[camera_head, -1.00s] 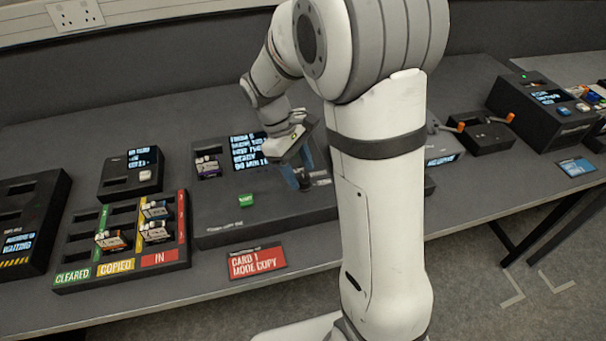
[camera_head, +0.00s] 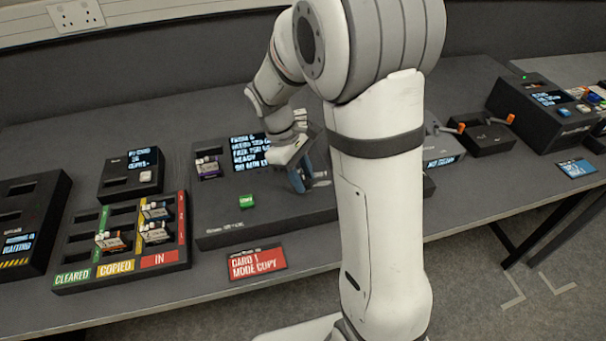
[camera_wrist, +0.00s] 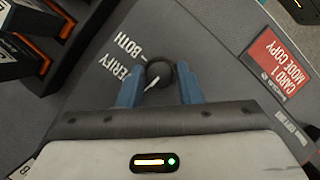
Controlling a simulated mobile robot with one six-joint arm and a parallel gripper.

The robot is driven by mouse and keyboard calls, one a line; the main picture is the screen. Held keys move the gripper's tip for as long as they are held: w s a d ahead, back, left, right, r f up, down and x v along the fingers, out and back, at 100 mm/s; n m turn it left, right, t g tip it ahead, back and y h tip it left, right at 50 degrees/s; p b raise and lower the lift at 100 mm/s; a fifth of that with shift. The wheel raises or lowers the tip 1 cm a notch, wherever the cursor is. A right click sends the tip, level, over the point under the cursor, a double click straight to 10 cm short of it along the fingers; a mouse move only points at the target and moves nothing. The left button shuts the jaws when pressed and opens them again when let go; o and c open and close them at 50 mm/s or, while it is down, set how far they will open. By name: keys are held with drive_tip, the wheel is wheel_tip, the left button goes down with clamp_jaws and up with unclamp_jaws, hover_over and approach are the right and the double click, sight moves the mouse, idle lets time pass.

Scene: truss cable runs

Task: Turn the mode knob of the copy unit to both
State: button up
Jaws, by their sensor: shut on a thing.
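The copy unit (camera_head: 265,222) is a dark box with a lit screen and a green button. My gripper (camera_head: 308,184) is over its right part, with blue fingers lowered to the panel. In the wrist view the round black mode knob (camera_wrist: 158,72) sits between the fingers, and my gripper is shut on it. The knob's white pointer line slants to the lower left. The label BOTH (camera_wrist: 128,48) lies at the knob's upper left, and VERIFY, partly hidden by a finger, lies to its left. The pointer does not line up with BOTH. The knob is hidden in the head view.
A red card (camera_head: 257,262) reading CARD 1 MODE COPY lies at the table's front edge. A sorting rack (camera_head: 75,276) with small cartridges stands left of the unit. A small screen box (camera_head: 120,188) stands behind the rack. More devices stand at the right.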

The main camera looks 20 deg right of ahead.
drive_tip(key=shift+m, duration=0.3)
drive_tip(key=m+g+y+p, duration=0.1)
drive_tip(key=m+p, duration=0.1)
drive_tip(key=m, duration=0.1)
drive_tip(key=shift+d+r+m, duration=0.1)
drive_tip(key=shift+m, duration=0.2)
drive_tip(key=m+y+p, duration=0.1)
drive_tip(key=m+y, duration=0.1)
drive_tip(key=m, duration=0.2)
drive_tip(key=shift+w+d, duration=0.1)
drive_tip(key=m+y, duration=0.1)
drive_tip(key=m, duration=0.1)
drive_tip(key=m+p, duration=0.1)
drive_tip(key=m, duration=0.2)
drive_tip(key=shift+d+y, duration=0.15)
drive_tip(key=shift+y, duration=0.25)
drive_tip(key=m+t+y, duration=0.1)
drive_tip(key=m, duration=0.3)
drive_tip(key=shift+d+m+p, duration=0.1)
drive_tip(key=shift+m+p, duration=0.2)
drive_tip(key=shift+y, duration=0.3)
drive_tip(key=o, duration=1)
drive_tip(key=shift+c, duration=0.2)
